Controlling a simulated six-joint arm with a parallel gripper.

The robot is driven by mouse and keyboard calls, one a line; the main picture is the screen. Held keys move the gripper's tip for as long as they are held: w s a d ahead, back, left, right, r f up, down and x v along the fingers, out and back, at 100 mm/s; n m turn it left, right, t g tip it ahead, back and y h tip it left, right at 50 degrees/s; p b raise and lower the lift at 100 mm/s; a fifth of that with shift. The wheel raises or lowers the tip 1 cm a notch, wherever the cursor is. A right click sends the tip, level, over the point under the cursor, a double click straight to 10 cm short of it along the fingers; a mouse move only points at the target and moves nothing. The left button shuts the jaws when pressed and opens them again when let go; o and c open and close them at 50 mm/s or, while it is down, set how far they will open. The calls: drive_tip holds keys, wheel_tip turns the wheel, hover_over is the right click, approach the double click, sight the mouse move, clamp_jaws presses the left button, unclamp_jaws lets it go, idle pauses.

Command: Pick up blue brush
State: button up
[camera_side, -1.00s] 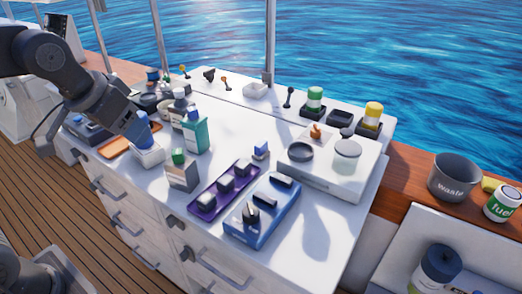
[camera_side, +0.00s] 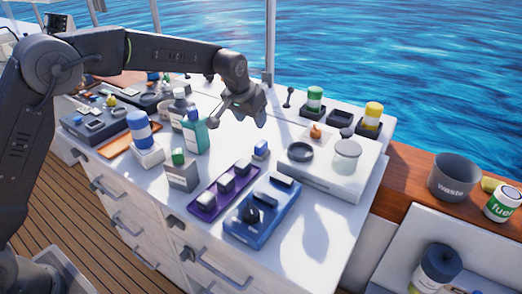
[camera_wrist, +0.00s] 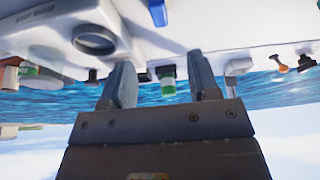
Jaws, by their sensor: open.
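A small blue-topped block-like item (camera_side: 261,149) stands on the white worktop, right of the purple tray; it may be the blue brush, but its form is too small to be sure. A blue piece (camera_wrist: 157,12) at the top edge of the wrist view may be the same item. My gripper (camera_side: 258,114) is open and empty, above the worktop and up and slightly left of that item. In the wrist view its spread fingers (camera_wrist: 160,78) frame only distant objects. A blue-and-white bottle (camera_side: 139,128) stands on a white block at the left.
The purple tray (camera_side: 207,204) and blue tray (camera_side: 238,233) lie at the front. A white raised box (camera_side: 318,181) with a dark ring stands at right. Green (camera_side: 314,98) and yellow (camera_side: 373,114) jars stand behind. A teal bottle (camera_side: 203,138) stands left. The worktop's middle is mostly clear.

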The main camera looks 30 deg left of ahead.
sight(261, 143)
drive_tip(key=x, duration=1.3)
drive_tip(key=shift+c, duration=0.4)
drive_tip(key=shift+r, duration=0.1)
clamp_jaws()
